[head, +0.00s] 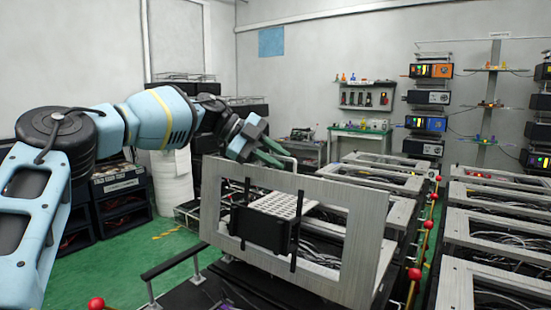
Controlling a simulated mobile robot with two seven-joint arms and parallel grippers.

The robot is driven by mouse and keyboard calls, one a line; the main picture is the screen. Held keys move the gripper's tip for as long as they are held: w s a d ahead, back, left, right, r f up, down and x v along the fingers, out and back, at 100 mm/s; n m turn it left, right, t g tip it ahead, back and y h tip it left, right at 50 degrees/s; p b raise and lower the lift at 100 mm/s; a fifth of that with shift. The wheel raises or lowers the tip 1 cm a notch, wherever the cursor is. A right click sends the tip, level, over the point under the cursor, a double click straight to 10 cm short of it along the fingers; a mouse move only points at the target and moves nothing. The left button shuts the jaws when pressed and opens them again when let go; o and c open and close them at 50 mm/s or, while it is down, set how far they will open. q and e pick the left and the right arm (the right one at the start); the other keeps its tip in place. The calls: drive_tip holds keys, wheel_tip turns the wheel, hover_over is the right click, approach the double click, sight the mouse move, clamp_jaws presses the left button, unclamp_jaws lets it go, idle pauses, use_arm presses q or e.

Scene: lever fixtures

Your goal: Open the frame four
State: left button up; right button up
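A grey rectangular frame (213,204) stands raised and tilted in the middle of the head view, with a black box (262,229) and a white perforated panel (283,205) showing through its opening. Other grey frames (455,233) lie flat in rows to its right; I cannot tell which one is number four. My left gripper (279,158) has green fingers and is at the raised frame's top edge, by a thin pale bar. Its fingers look slightly apart, but whether they hold the bar or frame is unclear. My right gripper is not in view.
Red-knobbed levers (414,274) stand between the rows at right. A low black rail (172,264) is at front left. Dark crates (120,200) line the left wall, and a green bench (360,140) stands at the back. Green floor is open at left.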

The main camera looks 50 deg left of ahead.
use_arm(q)
drive_tip(key=shift+o, duration=0.3)
drive_tip(key=shift+s+f, duration=0.15)
drive_tip(key=shift+f, duration=0.05)
drive_tip(key=v, duration=0.8)
drive_tip(key=shift+r, duration=0.2)
drive_tip(key=shift+d, duration=0.15)
